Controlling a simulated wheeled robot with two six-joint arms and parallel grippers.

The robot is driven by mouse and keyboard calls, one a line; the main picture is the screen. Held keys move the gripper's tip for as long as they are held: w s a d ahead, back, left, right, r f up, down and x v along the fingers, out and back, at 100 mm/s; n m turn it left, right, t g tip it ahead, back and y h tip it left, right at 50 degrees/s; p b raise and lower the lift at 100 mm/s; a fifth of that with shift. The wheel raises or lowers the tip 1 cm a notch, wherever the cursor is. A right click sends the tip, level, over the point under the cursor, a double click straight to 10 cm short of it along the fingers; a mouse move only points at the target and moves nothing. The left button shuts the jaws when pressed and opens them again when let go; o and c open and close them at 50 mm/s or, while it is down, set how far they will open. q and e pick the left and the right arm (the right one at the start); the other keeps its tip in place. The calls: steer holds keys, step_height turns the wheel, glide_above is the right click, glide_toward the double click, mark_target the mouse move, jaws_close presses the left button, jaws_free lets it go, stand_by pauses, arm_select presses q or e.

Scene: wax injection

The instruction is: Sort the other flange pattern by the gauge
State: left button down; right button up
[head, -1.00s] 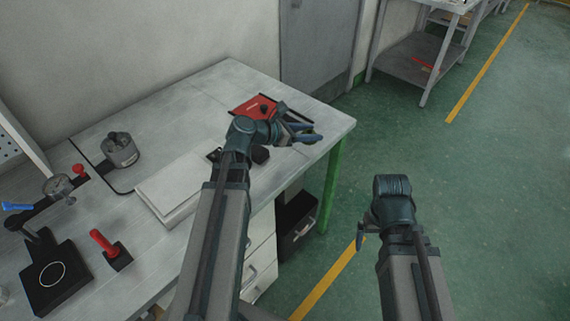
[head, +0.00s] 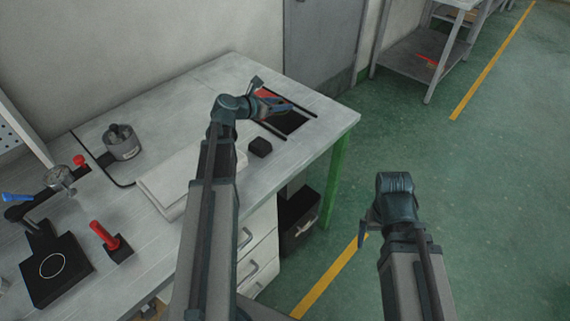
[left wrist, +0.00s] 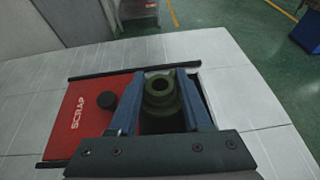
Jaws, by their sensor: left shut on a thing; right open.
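A dark green flange pattern (left wrist: 160,92), round and stepped with a hole in its top, is between the blue fingers of my left gripper (left wrist: 162,80). The gripper is shut on it, above the dark opening of the scrap bin in the left wrist view. The red scrap lid (left wrist: 84,112) with a black knob lies slid to the left of the opening. In the head view my left gripper (head: 272,106) partly hides the red lid, and the pattern is not clear there. My right gripper (head: 370,220) is open, away from the table over the floor. A dial gauge (head: 60,178) stands at the table's left.
A black block (head: 260,147) sits near the opening (head: 290,122). A pale flat slab (head: 165,185), a grey pot (head: 122,145), a red-handled tool (head: 105,238) and a black plate with a white ring (head: 70,282) occupy the table's left half.

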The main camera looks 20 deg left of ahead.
arm_select(q)
step_height(320, 180, down, 4)
steer(key=b, duration=0.3)
steer(key=shift+f+b, duration=0.25)
steer(key=shift+b, duration=0.1)
steer(key=shift+r, duration=0.1)
steer(key=shift+c, duration=1.3)
jaws_free()
steer(key=p+v, duration=0.5)
steer(key=v, duration=0.7)
steer(key=shift+d+r, duration=0.1)
steer(key=shift+r, duration=0.1)
steer(key=shift+v, duration=0.85)
steer(key=shift+f, duration=0.15)
